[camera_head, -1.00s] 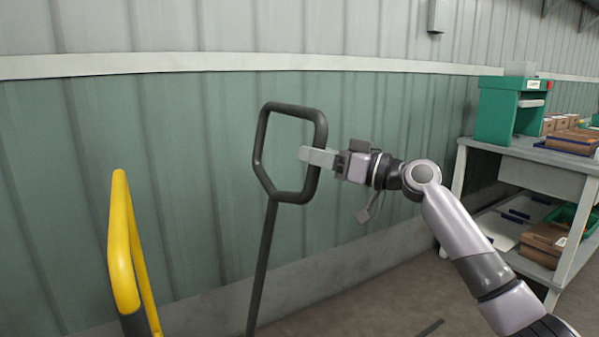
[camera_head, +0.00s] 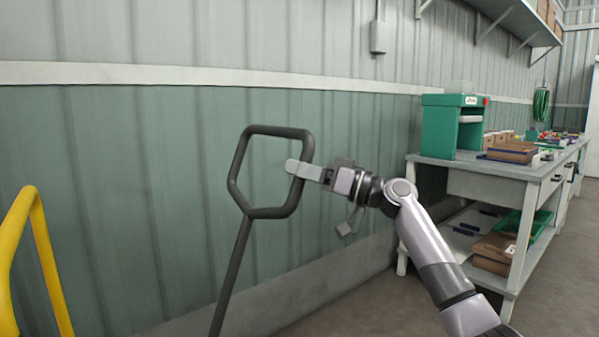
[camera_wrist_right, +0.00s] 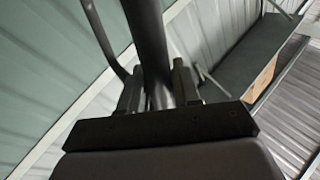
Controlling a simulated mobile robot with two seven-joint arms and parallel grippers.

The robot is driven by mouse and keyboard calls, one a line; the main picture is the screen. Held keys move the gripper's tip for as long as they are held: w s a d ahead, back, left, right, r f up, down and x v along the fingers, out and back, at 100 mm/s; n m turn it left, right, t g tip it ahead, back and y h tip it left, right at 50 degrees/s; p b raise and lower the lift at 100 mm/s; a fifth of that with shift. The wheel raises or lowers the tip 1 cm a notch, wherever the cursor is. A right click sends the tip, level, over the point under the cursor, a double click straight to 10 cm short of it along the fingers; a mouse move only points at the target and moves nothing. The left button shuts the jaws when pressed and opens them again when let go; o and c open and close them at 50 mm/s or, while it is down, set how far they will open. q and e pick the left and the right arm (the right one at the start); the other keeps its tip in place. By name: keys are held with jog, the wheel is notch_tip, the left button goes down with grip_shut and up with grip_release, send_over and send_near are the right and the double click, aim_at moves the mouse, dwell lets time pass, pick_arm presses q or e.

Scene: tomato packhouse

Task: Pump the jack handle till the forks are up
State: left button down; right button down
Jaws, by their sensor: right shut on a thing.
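The jack handle (camera_head: 233,262) is a dark bar with a closed loop at its top, leaning to the right as it rises. My right gripper (camera_head: 297,168) is shut on the right side of the loop (camera_head: 238,164). In the right wrist view the dark handle bar (camera_wrist_right: 147,35) passes between the two fingers of the gripper (camera_wrist_right: 158,85). The forks and the foot of the jack are out of view. My left gripper is not in view.
A yellow rail (camera_head: 46,255) stands at the left. A green corrugated wall (camera_head: 120,170) is behind the handle. At the right is a workbench (camera_head: 520,185) with a green machine (camera_head: 440,128) and boxes. Grey floor (camera_head: 560,270) is clear at the lower right.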

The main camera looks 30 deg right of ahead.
jog(key=shift+f, duration=0.1)
jog(key=c, duration=0.9)
grip_release()
jog(key=shift+c, duration=0.2)
jog(key=v, duration=0.7)
jog(key=shift+s, duration=0.15)
jog(key=shift+a, duration=0.1)
